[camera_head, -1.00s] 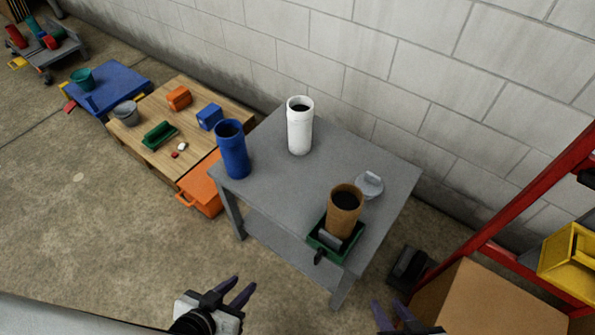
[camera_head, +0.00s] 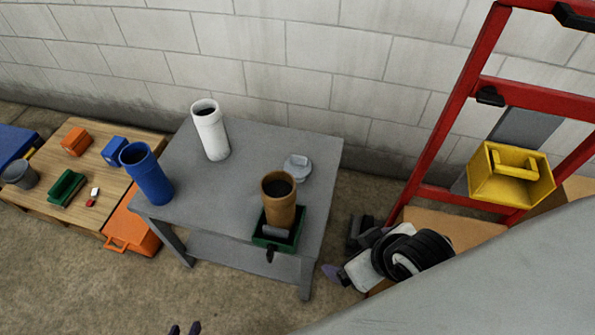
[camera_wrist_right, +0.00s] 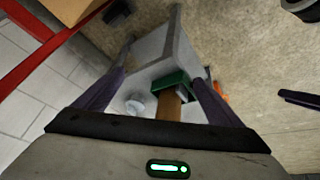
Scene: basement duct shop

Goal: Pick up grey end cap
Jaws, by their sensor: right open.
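The grey end cap (camera_head: 296,168) is a round lid with a raised block on top. It lies on the grey table (camera_head: 240,150) near its right edge, behind the brown cylinder (camera_head: 279,205). It also shows in the right wrist view (camera_wrist_right: 135,104), between the fingers in the picture but well beyond them. My right gripper (camera_head: 331,272) is in front of the table's right corner, apart from the cap. In its wrist view it is open and empty (camera_wrist_right: 158,78). My left gripper (camera_head: 184,329) shows only its two separated fingertips at the bottom edge, with nothing between them.
The brown cylinder stands in a green tray (camera_head: 291,242) at the table's front right. A white cylinder (camera_head: 212,135) and a blue cylinder (camera_head: 148,178) stand further left. A red rack (camera_head: 447,125) with a yellow bin (camera_head: 498,183) is at right. The table's middle is clear.

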